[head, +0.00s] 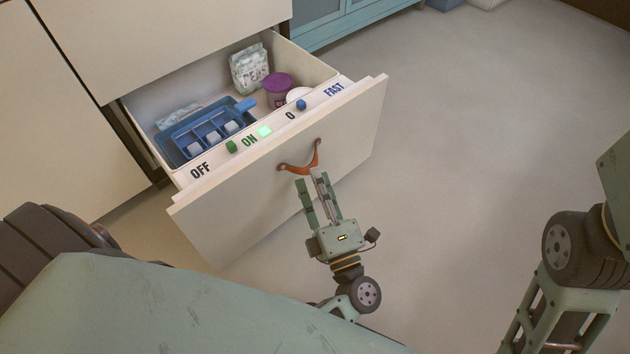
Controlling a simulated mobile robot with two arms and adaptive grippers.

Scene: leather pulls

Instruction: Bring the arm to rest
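My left gripper (310,178) is in the lower middle of the head view, in front of the open drawer. Its two fingers stand apart, with a gap between them. The fingertips are right by the lower edge of the orange leather pull (304,167) on the drawer front (240,205). I cannot tell whether they touch it. The pull hangs in a curve between its two fixings, and none of it clearly lies gripped between the fingers. Parts of my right arm show at the right edge, but its gripper is out of view.
The pulled-out drawer (316,72) holds a blue tray (178,151) with pale cubes, a pea bag (249,69) and a purple-lidded tub (278,90). Its top edge carries OFF, ON and FAST labels with small green and blue knobs. The floor (480,130) to the right is clear.

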